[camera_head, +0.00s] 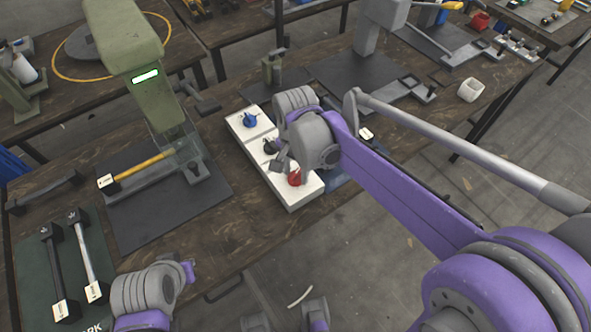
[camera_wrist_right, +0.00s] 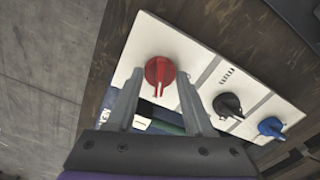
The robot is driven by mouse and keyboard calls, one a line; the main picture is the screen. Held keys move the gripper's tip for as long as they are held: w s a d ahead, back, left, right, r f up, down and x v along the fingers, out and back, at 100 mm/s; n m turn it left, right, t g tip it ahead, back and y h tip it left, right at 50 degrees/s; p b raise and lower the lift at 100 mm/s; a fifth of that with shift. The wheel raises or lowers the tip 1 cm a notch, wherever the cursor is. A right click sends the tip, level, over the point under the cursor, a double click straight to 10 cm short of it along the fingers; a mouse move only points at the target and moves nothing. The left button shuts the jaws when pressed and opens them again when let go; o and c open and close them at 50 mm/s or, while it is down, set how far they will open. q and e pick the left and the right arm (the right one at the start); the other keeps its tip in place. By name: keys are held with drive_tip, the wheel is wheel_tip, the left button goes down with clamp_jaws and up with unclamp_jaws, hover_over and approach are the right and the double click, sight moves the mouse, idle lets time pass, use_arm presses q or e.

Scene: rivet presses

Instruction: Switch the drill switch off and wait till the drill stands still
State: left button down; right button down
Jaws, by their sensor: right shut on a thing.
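A white switch panel (camera_head: 258,158) on the bench carries a blue knob (camera_head: 250,119), a black knob (camera_head: 270,146) and a red knob (camera_head: 295,177). My right gripper (camera_head: 281,160) is low over the panel's near end. In the right wrist view its two fingers (camera_wrist_right: 160,82) stand on either side of the red knob (camera_wrist_right: 160,70) and are shut on it. The black knob (camera_wrist_right: 228,104) and blue knob (camera_wrist_right: 271,126) are clear of the fingers. Whether any drill turns cannot be told. My left gripper is out of view; part of my left arm shows at the lower left.
A green press (camera_head: 126,45) with a lit strip stands left of the panel on a dark mat. Bare bench separates the press mat and the panel.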

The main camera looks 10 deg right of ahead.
sight(296, 174)
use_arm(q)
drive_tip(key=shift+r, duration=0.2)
use_arm(e)
drive_tip(key=n, duration=0.3)
drive_tip(key=shift+n, duration=0.3)
use_arm(q)
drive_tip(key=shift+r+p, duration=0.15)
drive_tip(key=shift+p, duration=0.15)
use_arm(e)
drive_tip(key=n, duration=0.3)
drive_tip(key=shift+n, duration=0.4)
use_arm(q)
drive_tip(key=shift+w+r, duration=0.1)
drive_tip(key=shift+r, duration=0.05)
use_arm(e)
drive_tip(key=n, duration=0.5)
drive_tip(key=shift+n, duration=0.7)
drive_tip(key=shift+c, duration=1.4)
unclamp_jaws()
use_arm(q)
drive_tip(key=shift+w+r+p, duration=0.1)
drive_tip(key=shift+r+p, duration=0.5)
drive_tip(key=shift+p, duration=0.1)
use_arm(e)
wheel_tip(296, 174, up, 11)
